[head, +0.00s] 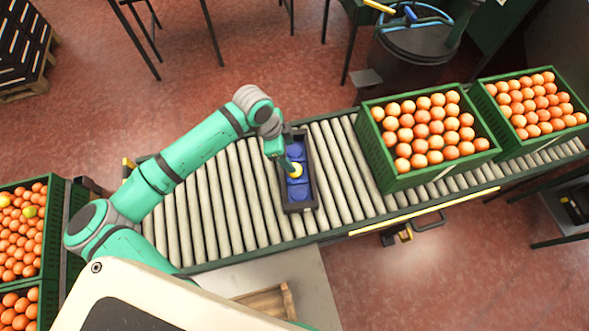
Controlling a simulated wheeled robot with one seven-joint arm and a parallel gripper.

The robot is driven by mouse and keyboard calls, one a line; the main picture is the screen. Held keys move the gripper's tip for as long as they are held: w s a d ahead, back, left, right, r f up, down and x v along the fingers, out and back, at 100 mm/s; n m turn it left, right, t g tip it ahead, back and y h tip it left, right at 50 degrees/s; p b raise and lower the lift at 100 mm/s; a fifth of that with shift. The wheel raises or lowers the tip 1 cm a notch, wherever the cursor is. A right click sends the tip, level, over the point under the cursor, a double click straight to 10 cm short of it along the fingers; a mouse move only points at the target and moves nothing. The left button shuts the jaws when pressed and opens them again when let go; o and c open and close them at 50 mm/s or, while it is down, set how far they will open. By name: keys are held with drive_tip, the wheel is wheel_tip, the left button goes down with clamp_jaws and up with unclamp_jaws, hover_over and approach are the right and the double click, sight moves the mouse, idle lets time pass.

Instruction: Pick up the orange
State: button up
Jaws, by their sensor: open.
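Many oranges fill a green crate (440,176) on the roller conveyor, right of my gripper. A second green crate (515,146) of oranges stands further right. My gripper (288,164) is open, above a narrow dark tray (301,208) with blue compartments (299,192) on the conveyor. A small round yellow item (297,170) shows in the tray's middle, right by the fingertips. I cannot tell what it is or whether the fingers touch it. No orange shows between the fingers.
The roller conveyor (215,205) runs left to right, with bare rollers around the tray. More green crates (58,215) of oranges stand at far left, some fruit there yellowish. A dark bin (415,50) stands behind. A wooden box (265,300) lies in front.

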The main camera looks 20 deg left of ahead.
wheel_tip(320, 180, down, 5)
drive_tip(key=shift+s+d+f, duration=0.1)
drive_tip(key=shift+f, duration=0.05)
drive_tip(key=shift+a+x, duration=0.15)
drive_tip(key=shift+x, duration=1.25)
drive_tip(key=shift+a+x, duration=0.15)
drive_tip(key=shift+x, duration=1.25)
drive_tip(key=c, duration=1.2)
